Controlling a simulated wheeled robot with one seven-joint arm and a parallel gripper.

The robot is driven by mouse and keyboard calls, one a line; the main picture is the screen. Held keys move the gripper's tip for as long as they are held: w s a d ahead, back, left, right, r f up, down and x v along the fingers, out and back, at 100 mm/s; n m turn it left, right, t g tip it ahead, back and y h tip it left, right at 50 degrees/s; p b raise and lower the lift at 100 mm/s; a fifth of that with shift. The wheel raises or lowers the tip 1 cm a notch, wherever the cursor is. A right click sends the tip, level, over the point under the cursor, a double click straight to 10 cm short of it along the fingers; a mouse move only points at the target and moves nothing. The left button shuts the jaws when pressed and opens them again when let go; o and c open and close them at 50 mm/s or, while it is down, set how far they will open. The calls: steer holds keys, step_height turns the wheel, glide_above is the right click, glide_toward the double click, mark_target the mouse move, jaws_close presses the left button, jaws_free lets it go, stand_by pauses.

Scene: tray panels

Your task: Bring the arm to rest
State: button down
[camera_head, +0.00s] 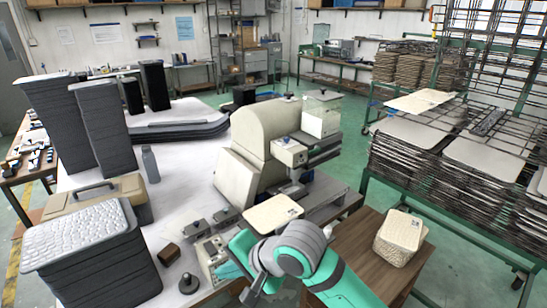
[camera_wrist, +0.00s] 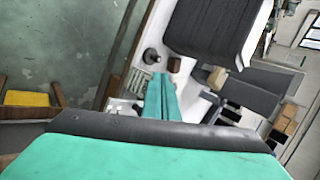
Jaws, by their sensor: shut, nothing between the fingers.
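My gripper (camera_wrist: 161,80) shows in the wrist view as two teal fingers lying side by side, shut with nothing between them. They are over the white table and its small items. In the head view my teal and grey arm is bent at the bottom middle, close in front of the cream machine (camera_head: 262,140). A pale panel (camera_head: 272,214) lies level just beyond the arm. The arm hides part of the machine's front, and I cannot make out the fingertips in the head view.
A dark panel stack (camera_head: 92,262) stands on the white table (camera_head: 185,160) at left, near a beige toolbox (camera_head: 95,195). A brown table (camera_head: 350,245) at right holds a short pale stack (camera_head: 400,235). Wire racks (camera_head: 450,150) with panels stand beyond. Green floor is open behind.

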steer(key=w+a+r+t+y, duration=0.3)
steer(key=a+r+t+y, duration=0.3)
steer(key=a, duration=0.3)
steer(key=s+d+f+m+t+h, duration=0.35)
steer(key=s+d+f+h, duration=0.2)
steer(key=f, duration=0.35)
steer(key=s+d+f+m+t+h, duration=0.2)
steer(key=s+d+f+t+h, duration=0.3)
steer(key=f, duration=0.5)
steer(key=s+d+f+n+g+h, duration=0.1)
steer(key=s+d+f+n, duration=0.1)
steer(key=s, duration=0.6)
steer(key=s+d+f+n+g+h, duration=0.1)
steer(key=s+d+n, duration=0.3)
steer(key=s, duration=0.5)
steer(key=s+d+f+n+g+h, duration=0.1)
steer(key=s+d+f+n, duration=0.2)
steer(key=s, duration=0.5)
steer(key=f+n, duration=0.1)
steer(key=n, duration=0.1)
steer(key=shift+s+d+n, duration=0.15)
steer(key=shift+d+n, duration=0.2)
